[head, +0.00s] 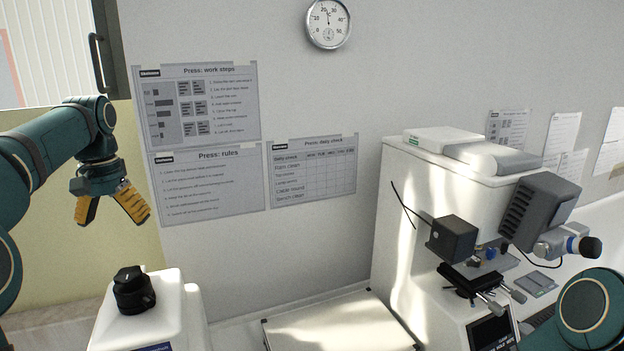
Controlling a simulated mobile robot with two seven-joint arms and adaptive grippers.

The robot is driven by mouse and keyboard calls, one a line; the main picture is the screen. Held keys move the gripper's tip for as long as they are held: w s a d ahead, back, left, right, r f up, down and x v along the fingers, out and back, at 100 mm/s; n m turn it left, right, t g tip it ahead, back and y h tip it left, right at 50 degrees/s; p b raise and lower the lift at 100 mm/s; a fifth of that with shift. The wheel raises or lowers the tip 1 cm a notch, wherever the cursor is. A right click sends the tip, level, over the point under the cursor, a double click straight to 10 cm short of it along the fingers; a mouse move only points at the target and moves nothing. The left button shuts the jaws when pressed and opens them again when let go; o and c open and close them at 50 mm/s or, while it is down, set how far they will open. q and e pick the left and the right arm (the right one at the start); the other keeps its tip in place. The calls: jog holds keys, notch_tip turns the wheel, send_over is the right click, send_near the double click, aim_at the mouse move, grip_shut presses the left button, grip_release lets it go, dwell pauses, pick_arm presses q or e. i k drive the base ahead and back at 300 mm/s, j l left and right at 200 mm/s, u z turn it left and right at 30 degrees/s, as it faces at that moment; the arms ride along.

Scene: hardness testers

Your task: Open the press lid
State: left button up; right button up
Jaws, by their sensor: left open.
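A white machine body (165,318) with a black knob (133,290) on top stands at the lower left of the head view, cut off by the bottom edge. It looks like the press, given the press notices on the wall behind. I cannot make out a separate lid edge; the top looks closed. My left gripper (112,221) is open and empty, its yellow fingers pointing down. It is in the air above the knob and slightly left of it, clear of it. Only a teal part of my right arm shows at the lower right; its gripper is out of view.
A large white hardness tester (405,220) with a dark stage and lens parts stands at the right. A pale flat-topped box or tray (340,325) lies between the machines. Press notices (205,185) and a round dial (328,22) hang on the wall. The air around the knob is clear.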

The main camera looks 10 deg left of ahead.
aim_at(140, 291)
jog(key=k, duration=1)
